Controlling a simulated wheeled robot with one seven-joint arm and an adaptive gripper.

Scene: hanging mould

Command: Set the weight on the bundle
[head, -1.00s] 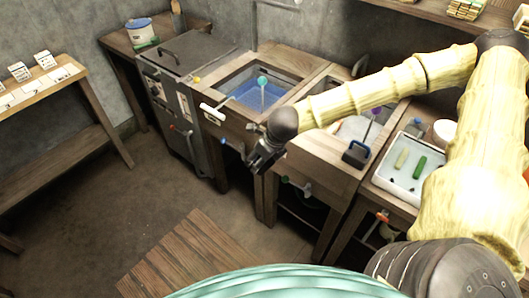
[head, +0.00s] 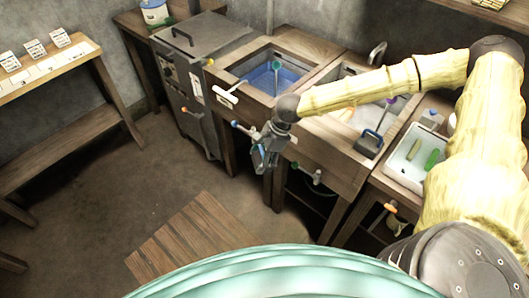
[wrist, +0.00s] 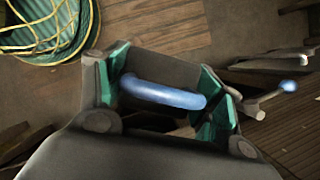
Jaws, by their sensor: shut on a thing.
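My gripper (head: 264,158) hangs in front of the wooden sink bench, over open floor. In the wrist view its green-padded fingers (wrist: 162,97) are shut on a blue bar handle (wrist: 165,94), with a grey block (wrist: 152,70) beside it; this looks like the weight. The held block is hard to separate from my gripper in the head view. A similar dark block with a blue handle (head: 369,143) stands on the bench edge at the right. I cannot pick out the bundle with certainty.
A basin with blue liquid (head: 262,88) is left of a second, pale basin (head: 350,112). A white tray (head: 404,178) holds two green pieces at the right. Taps project from the bench front near my gripper. A slatted wooden surface (head: 195,240) is in front; bare floor lies left.

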